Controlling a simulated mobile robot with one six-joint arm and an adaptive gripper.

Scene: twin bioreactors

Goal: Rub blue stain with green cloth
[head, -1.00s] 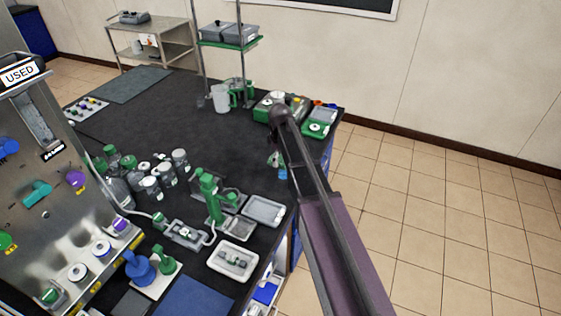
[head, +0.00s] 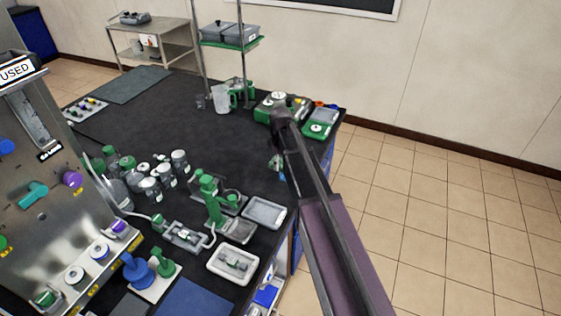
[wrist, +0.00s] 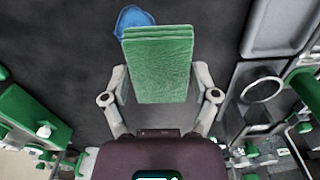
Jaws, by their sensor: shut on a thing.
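My gripper (wrist: 160,95) is shut on the green cloth (wrist: 158,62), a folded flat pad held between the two fingers in the wrist view. The blue stain (wrist: 131,20) shows on the dark bench top just beyond the cloth's far left edge. The cloth overlaps part of it in the picture. I cannot tell whether the cloth touches the bench. In the head view my arm hides most of the gripper; a small bit of blue-green shows beside the arm at the bench's right side.
A grey tray (head: 264,212) and a green stand (head: 212,198) are close by on the bench. Several bottles (head: 160,175) stand to the left. Green-based devices (head: 319,124) sit near the far right corner. The dark bench top (head: 150,112) is clear in the middle.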

